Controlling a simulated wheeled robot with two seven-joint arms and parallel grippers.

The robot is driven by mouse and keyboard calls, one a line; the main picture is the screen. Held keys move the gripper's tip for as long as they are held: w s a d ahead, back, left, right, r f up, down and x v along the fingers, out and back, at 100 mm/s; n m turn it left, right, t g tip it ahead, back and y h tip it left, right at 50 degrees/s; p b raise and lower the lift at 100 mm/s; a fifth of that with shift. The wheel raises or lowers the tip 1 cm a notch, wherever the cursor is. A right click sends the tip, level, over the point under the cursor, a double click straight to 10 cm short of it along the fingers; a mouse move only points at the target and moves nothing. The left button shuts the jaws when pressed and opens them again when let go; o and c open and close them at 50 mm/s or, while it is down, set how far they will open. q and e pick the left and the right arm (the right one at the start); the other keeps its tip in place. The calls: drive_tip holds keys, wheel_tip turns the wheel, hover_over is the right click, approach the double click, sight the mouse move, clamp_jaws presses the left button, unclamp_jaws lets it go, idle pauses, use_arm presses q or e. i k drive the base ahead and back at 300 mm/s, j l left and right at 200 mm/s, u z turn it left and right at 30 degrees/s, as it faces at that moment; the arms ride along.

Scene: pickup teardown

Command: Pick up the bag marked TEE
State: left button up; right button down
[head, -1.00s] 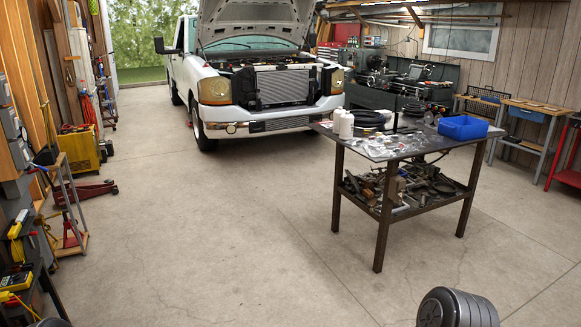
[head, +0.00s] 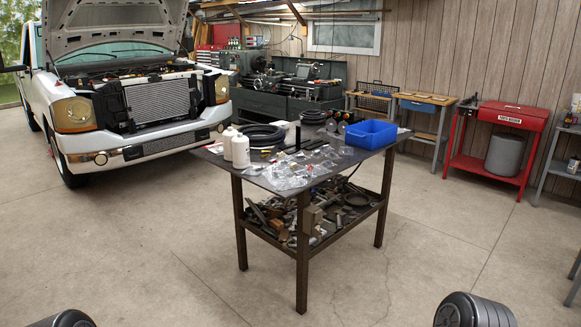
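Several clear plastic bags (head: 284,176) lie on the top of the dark metal table (head: 262,184) in the middle of the head view. They are too small to read, so I cannot tell which one is marked TEE. Dark rounded parts of my arms show at the bottom left and bottom right edges. Neither of my grippers is in view.
White bottles (head: 240,151), a coiled black hose (head: 262,135) and a blue bin (head: 371,133) stand on the table. Its lower shelf holds metal parts. A white pickup (head: 125,95) with its hood up is at left. A red parts washer (head: 495,140) stands at right. The floor in front is clear.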

sight(324, 148)
drive_tip(key=i+l+z, duration=0.1)
drive_tip(key=i+l, duration=0.15)
drive_tip(key=i, duration=1.15)
drive_tip(key=i+l+z, duration=0.15)
drive_tip(key=i, duration=1.3)
drive_tip(key=i+l+u, duration=0.15)
drive_tip(key=i, duration=0.2)
drive_tip(key=i+l, duration=0.1)
drive_tip(key=l, duration=0.35)
drive_tip(key=l+z, duration=0.15)
drive_tip(key=l, duration=0.35)
drive_tip(key=i+l, duration=0.15)
drive_tip(key=l, duration=0.3)
drive_tip(key=i+l+z, duration=0.1)
drive_tip(key=l, duration=0.35)
drive_tip(key=i+l, duration=0.15)
drive_tip(key=l, duration=0.25)
drive_tip(key=l+z, duration=0.05)
